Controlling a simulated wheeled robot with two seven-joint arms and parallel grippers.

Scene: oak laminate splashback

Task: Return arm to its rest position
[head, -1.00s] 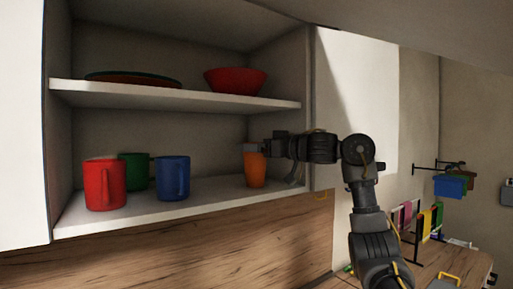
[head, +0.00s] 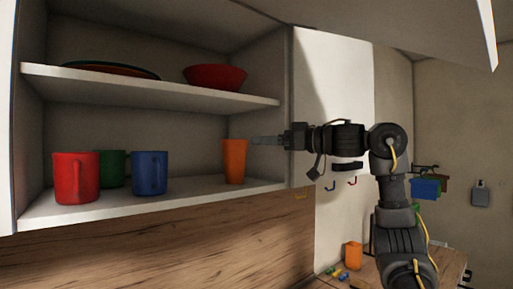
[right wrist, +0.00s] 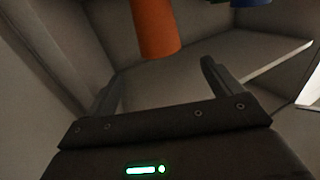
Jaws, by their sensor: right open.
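My right gripper (head: 264,140) points left at the right end of the open cupboard, just right of the orange cup (head: 234,163). The cup stands upright on the lower shelf. In the right wrist view the two fingers (right wrist: 158,84) are spread apart with nothing between them, and the orange cup (right wrist: 154,28) is ahead of the fingertips, apart from them. My right arm reaches up from the lower right of the head view. My left gripper is not in view.
The lower shelf (head: 200,191) also holds a red mug (head: 76,178), a green mug (head: 112,168) and a blue mug (head: 149,173). The upper shelf (head: 160,91) holds a red bowl (head: 214,76) and plates (head: 110,70). An orange object (head: 353,256) stands on the counter below right.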

